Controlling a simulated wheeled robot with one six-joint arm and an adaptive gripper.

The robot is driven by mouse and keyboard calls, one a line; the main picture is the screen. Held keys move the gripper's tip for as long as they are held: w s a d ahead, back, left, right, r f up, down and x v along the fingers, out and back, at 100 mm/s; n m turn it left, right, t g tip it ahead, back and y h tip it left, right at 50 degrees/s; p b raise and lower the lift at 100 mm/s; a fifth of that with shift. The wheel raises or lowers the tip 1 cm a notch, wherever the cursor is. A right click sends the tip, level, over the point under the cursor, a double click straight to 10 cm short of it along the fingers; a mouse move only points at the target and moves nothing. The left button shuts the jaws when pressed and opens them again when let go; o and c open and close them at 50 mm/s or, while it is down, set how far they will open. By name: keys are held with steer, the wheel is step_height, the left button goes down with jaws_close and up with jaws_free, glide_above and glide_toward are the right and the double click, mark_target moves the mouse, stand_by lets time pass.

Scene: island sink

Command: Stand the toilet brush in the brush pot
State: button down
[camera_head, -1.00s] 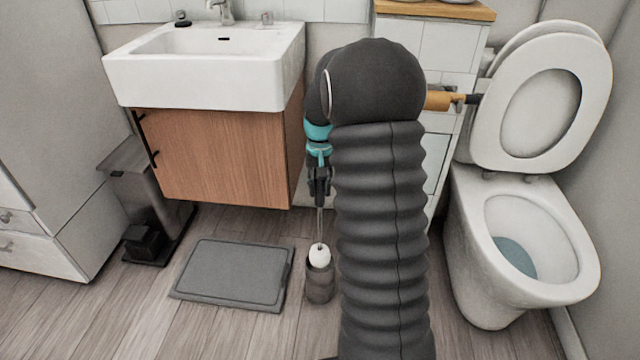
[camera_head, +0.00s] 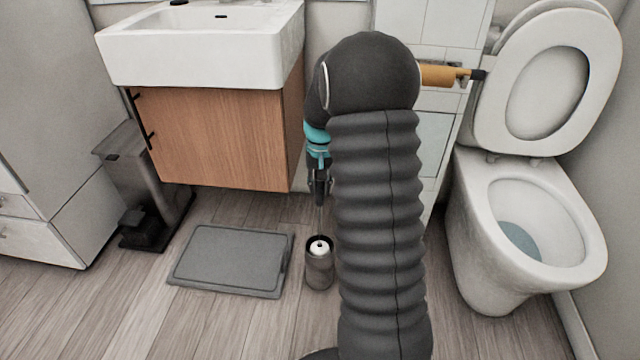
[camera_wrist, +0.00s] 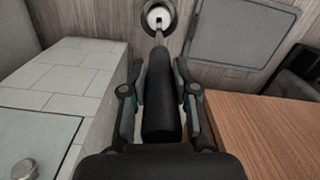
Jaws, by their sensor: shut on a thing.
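The toilet brush has a thin metal stem and a white head (camera_head: 320,248). The head is now mostly down inside the mouth of the dark cylindrical brush pot (camera_head: 319,270), which stands upright on the floor. My gripper (camera_head: 319,200) is above the pot and shut on the brush's dark handle, with the stem pointing down. In the wrist view the dark handle (camera_wrist: 161,100) lies between the fingers. The white head (camera_wrist: 158,17) shows at the top, ringed by the pot's rim. Whether the head touches the pot's bottom is hidden.
A grey mat (camera_head: 232,260) lies left of the pot. A wood-fronted vanity with a white sink (camera_head: 205,45) hangs behind it. A pedal bin (camera_head: 143,185) stands left, and the toilet (camera_head: 525,230) stands right. My arm covers the floor just right of the pot.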

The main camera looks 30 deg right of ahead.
mark_target(320, 206)
steer(key=shift+f+b, duration=0.75)
steer(key=shift+f, duration=0.65)
steer(key=shift+s+f, duration=0.1)
steer(key=shift+f, duration=0.4)
steer(key=c, duration=0.8)
jaws_free()
steer(key=shift+f, duration=0.1)
steer(key=r, duration=1.2)
steer(key=shift+w+d+r, duration=0.2)
steer(key=shift+w, duration=0.1)
